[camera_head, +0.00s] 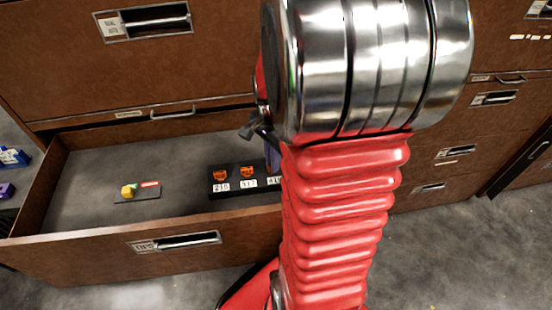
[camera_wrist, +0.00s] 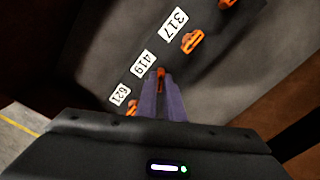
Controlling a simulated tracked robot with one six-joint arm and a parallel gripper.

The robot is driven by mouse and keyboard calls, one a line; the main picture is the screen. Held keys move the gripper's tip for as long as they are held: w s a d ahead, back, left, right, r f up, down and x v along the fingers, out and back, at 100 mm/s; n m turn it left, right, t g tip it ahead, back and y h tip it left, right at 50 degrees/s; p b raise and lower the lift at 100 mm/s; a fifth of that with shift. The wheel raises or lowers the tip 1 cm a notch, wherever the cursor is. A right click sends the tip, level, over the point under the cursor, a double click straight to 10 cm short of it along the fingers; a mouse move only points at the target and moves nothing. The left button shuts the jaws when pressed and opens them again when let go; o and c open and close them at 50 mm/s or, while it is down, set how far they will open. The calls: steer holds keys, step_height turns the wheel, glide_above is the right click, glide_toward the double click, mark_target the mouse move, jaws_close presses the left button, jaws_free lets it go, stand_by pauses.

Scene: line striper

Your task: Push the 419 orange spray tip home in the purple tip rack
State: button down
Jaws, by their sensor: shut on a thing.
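The tip rack (camera_head: 234,177) is a dark block, not purple in the picture, standing in the open drawer; my arm hides its right end. White labels read 215, 317 and 419 in the head view, and 317, 419 and 621 in the wrist view. My gripper's purple fingers (camera_wrist: 162,84) are shut on the orange 419 spray tip (camera_wrist: 160,72), beside the 419 label (camera_wrist: 143,63). The tip is at its place in the rack; its seating depth is hidden. A purple finger also shows beside my arm in the head view (camera_head: 272,157).
Orange tips stand by labels 215 (camera_head: 220,175), 317 (camera_wrist: 192,41) and 621 (camera_wrist: 131,107), close to my fingers. A small dark plate with a yellow-green piece (camera_head: 129,191) lies left in the drawer. The drawer front (camera_head: 110,255) rises before the rack.

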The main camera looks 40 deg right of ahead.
steer(key=shift+w+r, duration=0.15)
steer(key=shift+r, duration=0.7)
stand_by(0.6)
steer(key=shift+r, duration=2.25)
steer(key=shift+f, duration=0.1)
steer(key=shift+f, duration=1.6)
steer(key=shift+f, duration=1.4)
